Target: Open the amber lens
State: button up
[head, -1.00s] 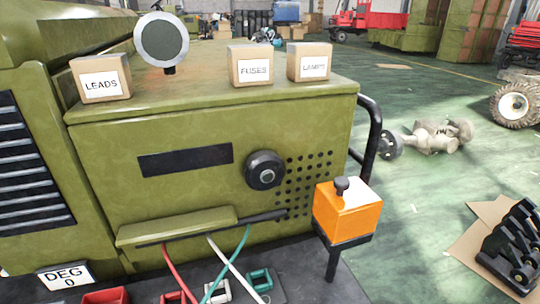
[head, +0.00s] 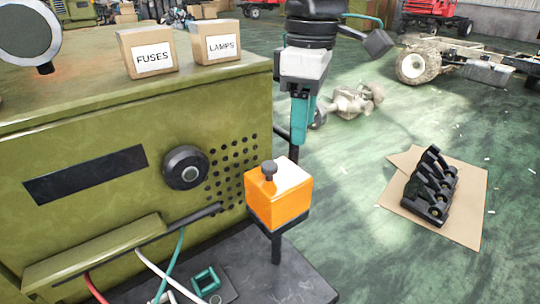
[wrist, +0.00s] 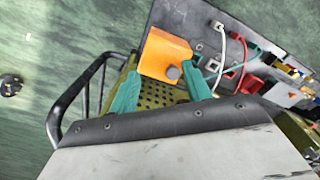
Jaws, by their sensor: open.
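The amber lens (head: 275,198) is an orange box with a pale patch on top and a small dark knob (head: 268,170). It stands shut on a dark post at the front right corner of the green cabinet. The amber lens (wrist: 163,55) and its knob (wrist: 172,73) also show in the wrist view. My gripper (head: 301,125) points down, above and a little right of the lens in the head view, apart from it. In the wrist view my gripper's teal fingers (wrist: 160,74) are spread and empty, with the knob showing between them.
The green cabinet (head: 90,125) carries a FUSES box (head: 148,51), a LAMPS box (head: 216,42) and a round lamp. A black rail curves along its right side, near my gripper. Cables and a teal socket (head: 206,281) lie below.

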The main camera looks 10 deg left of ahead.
jog(key=n, duration=0.2)
send_over(269, 164)
jog(key=shift+d, duration=0.25)
jog(key=shift+a+f, duration=0.3)
notch_tip(269, 164, down, 7)
jog(key=shift+d+f, duration=0.1)
jog(key=shift+f, duration=0.05)
grip_shut()
